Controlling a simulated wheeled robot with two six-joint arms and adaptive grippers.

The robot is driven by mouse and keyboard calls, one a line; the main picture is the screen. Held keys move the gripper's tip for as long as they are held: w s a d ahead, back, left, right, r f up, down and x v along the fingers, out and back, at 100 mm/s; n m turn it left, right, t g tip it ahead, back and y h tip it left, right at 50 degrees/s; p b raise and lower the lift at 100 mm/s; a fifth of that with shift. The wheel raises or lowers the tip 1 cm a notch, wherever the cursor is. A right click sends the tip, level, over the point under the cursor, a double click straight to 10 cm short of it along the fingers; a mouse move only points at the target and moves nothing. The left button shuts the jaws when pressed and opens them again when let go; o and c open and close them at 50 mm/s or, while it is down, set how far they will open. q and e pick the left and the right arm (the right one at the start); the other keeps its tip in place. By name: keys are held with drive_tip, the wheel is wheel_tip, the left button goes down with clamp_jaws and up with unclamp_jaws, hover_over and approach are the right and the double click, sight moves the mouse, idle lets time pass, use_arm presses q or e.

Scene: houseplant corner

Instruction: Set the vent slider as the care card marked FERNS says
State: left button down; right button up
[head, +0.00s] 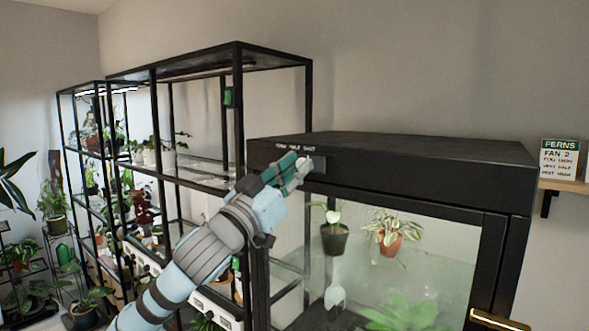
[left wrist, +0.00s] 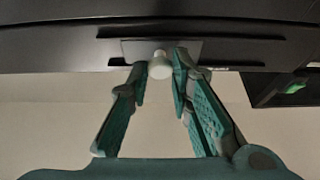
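The FERNS care card (head: 560,159) stands at the right; I read FAN 2 and VENT HALF on it. The black plant cabinet (head: 400,146) has small white labels, OPEN, HALF and SHUT, along its top front edge. Below them is the vent slider, a dark plate (head: 319,164) with a pale round knob (left wrist: 160,65). My left gripper (head: 297,168) is at the slider, its teal fingers (left wrist: 161,80) closed in on both sides of the knob. The knob appears near the SHUT end in the head view; the gripper partly covers it. My right gripper is not in view.
Potted plants stand behind the cabinet's glass front (head: 400,255), which has a brass handle (head: 497,320). Black shelving (head: 240,90) with many plants stands to the left. A small wall shelf (head: 566,185) holds the card. The space before the slider is otherwise clear.

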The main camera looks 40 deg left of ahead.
use_arm(q)
drive_tip(key=shift+a+f, duration=0.1)
drive_tip(key=shift+a, duration=0.15)
drive_tip(key=a+b, duration=0.2)
drive_tip(key=a, duration=0.1)
drive_tip(key=shift+a, duration=0.1)
drive_tip(key=c, duration=1.5)
unclamp_jaws()
